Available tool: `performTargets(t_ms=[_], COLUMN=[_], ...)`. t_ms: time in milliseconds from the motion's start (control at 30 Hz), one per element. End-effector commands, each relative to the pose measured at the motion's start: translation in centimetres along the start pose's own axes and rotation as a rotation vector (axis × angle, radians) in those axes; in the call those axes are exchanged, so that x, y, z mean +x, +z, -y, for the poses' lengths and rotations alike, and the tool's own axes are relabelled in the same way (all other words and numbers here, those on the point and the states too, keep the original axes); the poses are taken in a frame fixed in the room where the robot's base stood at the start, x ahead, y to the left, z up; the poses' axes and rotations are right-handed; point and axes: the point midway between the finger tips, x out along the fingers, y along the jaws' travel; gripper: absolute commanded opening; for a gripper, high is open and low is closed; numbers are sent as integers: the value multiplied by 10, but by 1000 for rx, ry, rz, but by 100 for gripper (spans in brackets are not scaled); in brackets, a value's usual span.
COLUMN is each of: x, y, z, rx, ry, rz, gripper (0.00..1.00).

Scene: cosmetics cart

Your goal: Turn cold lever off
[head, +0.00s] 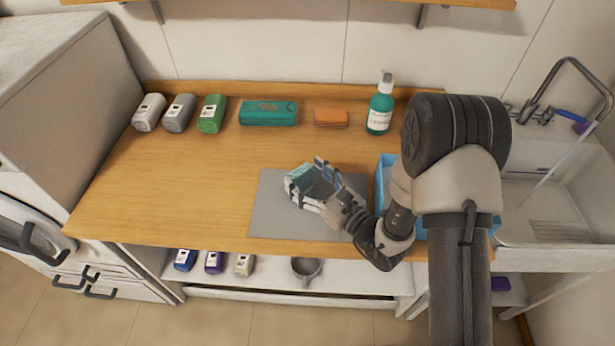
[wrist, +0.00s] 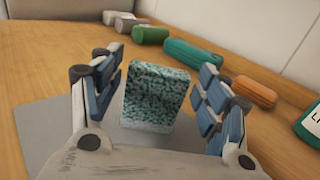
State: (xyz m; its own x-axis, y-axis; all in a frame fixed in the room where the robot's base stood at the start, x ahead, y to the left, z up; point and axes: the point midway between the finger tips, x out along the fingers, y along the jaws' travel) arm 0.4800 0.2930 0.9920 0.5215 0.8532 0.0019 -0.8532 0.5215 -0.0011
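The sink's tap (head: 570,72) is a tall bent metal spout at the far right in the head view. Small metal levers (head: 530,113) sit at its base; which one is cold and how they are turned is too small to tell. A thin pale streak (head: 562,165), apparently running water, slants from the spout into the basin. My gripper (head: 310,178) is over the grey mat, far left of the sink. In the wrist view my gripper (wrist: 160,72) is open, with a speckled teal block (wrist: 155,100) between its fingers and gaps on both sides.
The grey mat (head: 270,215) lies on the wooden counter (head: 150,200). A blue tray (head: 384,172) is partly behind my arm. Several bottles, a teal case (head: 268,112), an orange item (head: 331,117) and a green pump bottle (head: 380,108) line the back. The sink basin (head: 550,210) is right.

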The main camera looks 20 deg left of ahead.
Motion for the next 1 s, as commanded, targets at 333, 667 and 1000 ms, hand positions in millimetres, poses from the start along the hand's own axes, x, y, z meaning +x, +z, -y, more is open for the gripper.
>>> performTargets(t_ms=[333,667,1000], x=[0,-32,-73], y=[0,4,4], z=[0,2,0], rx=[0,5,1], ry=[0,-6,-1], rz=[0,-3,-1], gripper=[77,77,77])
